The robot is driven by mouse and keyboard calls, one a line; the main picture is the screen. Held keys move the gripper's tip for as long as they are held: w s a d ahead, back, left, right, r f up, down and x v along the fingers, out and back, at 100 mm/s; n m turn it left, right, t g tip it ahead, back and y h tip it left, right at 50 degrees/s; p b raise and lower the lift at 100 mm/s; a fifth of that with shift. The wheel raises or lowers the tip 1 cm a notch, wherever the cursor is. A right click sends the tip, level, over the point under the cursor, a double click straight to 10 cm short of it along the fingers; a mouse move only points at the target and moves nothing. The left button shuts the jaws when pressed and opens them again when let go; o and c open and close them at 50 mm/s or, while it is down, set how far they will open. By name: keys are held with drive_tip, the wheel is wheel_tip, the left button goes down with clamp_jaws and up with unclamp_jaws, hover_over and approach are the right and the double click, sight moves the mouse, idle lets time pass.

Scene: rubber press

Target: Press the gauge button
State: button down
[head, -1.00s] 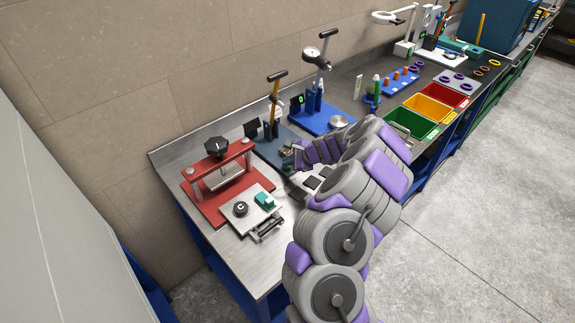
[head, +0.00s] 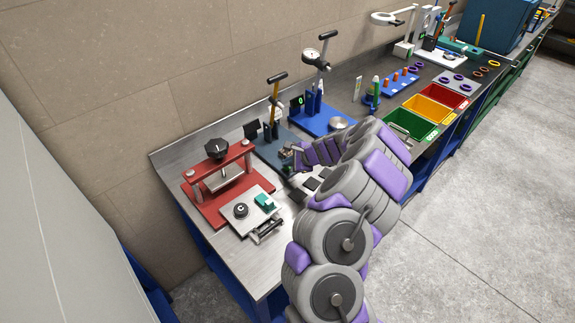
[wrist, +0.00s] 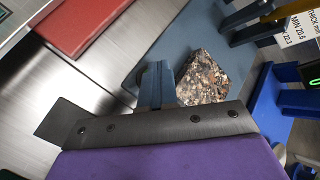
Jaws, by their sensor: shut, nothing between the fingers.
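A blue gauge stand (head: 318,118) with a round dial (head: 310,56) and a small green-lit display (head: 298,101) stands on the bench by the wall. In the wrist view, part of the blue stand (wrist: 278,105) and the display (wrist: 313,82) show at the right edge. I cannot pick out its button. My gripper (head: 298,158) is shut and empty, low over the neighbouring slate-blue fixture (head: 272,153). In the wrist view, a brown speckled block (wrist: 203,78) lies on that fixture's base, just beyond my gripper's dark plate; I cannot tell whether they touch.
A red press (head: 215,180) stands left of my gripper, with a metal plate (head: 245,210) before it. A thickness label (wrist: 283,25) shows in the wrist view. Green (head: 405,124), yellow and red bins stand to the right. My arm hides part of the bench.

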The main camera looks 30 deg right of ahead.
sight(289, 169)
wheel_tip(289, 169, up, 6)
drive_tip(key=p, duration=0.5)
idle(0.4)
idle(0.3)
